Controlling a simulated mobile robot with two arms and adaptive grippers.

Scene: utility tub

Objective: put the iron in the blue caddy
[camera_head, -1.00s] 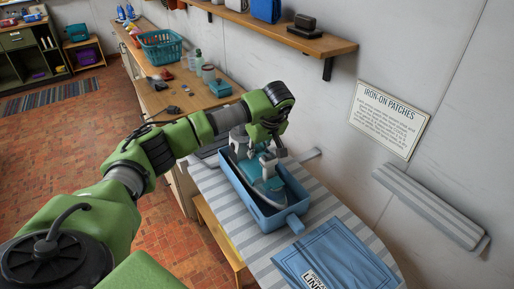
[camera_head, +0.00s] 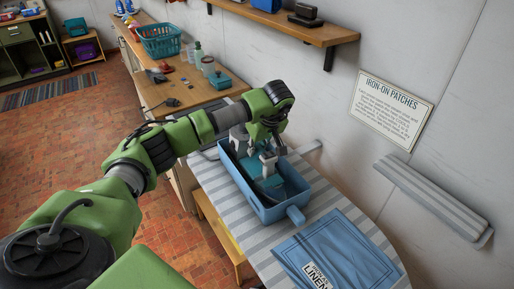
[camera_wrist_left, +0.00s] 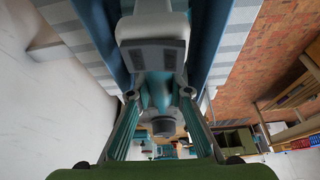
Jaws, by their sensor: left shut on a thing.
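The blue caddy (camera_head: 283,209) stands on the striped ironing board. The iron (camera_head: 268,184), teal and grey with a dark part, is down between the caddy's walls. Whether its underside touches the caddy floor is hidden. My left gripper (camera_head: 254,152) reaches into the caddy from above and is shut on the iron. In the left wrist view the iron (camera_wrist_left: 152,58) lies between the two fingers of my left gripper (camera_wrist_left: 158,95), with a blue caddy wall (camera_wrist_left: 204,42) beside it. My right gripper is not in view.
A wooden counter (camera_head: 180,97) behind holds a teal basket (camera_head: 161,43) and jars. A wall shelf (camera_head: 290,30) and a wall-mounted sleeve board (camera_head: 432,203) are at the right.

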